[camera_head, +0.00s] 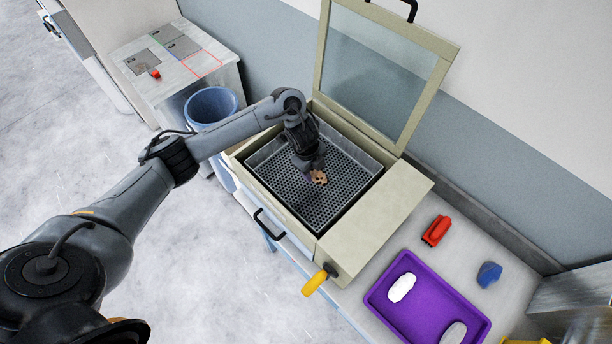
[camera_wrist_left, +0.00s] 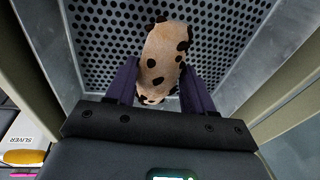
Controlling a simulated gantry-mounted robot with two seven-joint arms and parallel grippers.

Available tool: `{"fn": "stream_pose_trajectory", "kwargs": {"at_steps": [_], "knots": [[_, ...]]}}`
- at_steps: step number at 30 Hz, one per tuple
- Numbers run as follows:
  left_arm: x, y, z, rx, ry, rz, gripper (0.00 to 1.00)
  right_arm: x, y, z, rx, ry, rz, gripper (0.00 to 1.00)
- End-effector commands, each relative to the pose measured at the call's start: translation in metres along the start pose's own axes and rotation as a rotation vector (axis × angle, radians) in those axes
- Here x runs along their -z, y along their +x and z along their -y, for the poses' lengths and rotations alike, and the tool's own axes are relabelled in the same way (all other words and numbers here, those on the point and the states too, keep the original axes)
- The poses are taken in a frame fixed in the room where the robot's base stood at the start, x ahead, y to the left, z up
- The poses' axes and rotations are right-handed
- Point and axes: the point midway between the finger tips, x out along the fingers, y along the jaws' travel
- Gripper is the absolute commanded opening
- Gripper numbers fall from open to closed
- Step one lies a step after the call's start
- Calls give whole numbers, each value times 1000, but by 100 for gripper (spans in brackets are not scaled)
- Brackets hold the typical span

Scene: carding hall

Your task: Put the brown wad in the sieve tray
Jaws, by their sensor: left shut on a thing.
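The brown wad (camera_head: 319,177) is tan with dark spots. It also shows in the left wrist view (camera_wrist_left: 164,62), long and rounded, between the purple fingers. My left gripper (camera_head: 312,175) is shut on it, inside the open box and over the sieve tray (camera_head: 345,200). The sieve tray is a grey metal tray with a perforated floor, which also shows in the left wrist view (camera_wrist_left: 95,50). I cannot tell whether the wad touches the tray floor. My right gripper is not in view.
The box's glazed lid (camera_head: 378,70) stands open at the back. A purple tray (camera_head: 428,304) with a white and a grey wad lies at right, near a red object (camera_head: 436,230) and a blue object (camera_head: 489,274). A blue bin (camera_head: 211,106) stands left of the box.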

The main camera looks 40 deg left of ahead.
Motion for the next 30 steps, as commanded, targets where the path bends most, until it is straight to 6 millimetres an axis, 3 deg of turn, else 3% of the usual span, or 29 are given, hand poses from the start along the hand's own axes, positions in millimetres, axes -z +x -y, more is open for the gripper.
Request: {"fn": "stream_pose_trajectory", "kwargs": {"at_steps": [3, 8, 21, 30], "knots": [[-17, 10, -5, -1, -4, 0, 22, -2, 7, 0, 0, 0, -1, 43], [-27, 13, -7, 1, 0, 0, 22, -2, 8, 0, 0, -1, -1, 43], [-32, 50, -13, -1, -1, 0, 22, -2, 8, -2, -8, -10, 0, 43], [-33, 52, -13, 0, 1, 0, 22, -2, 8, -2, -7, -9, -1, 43]]}}
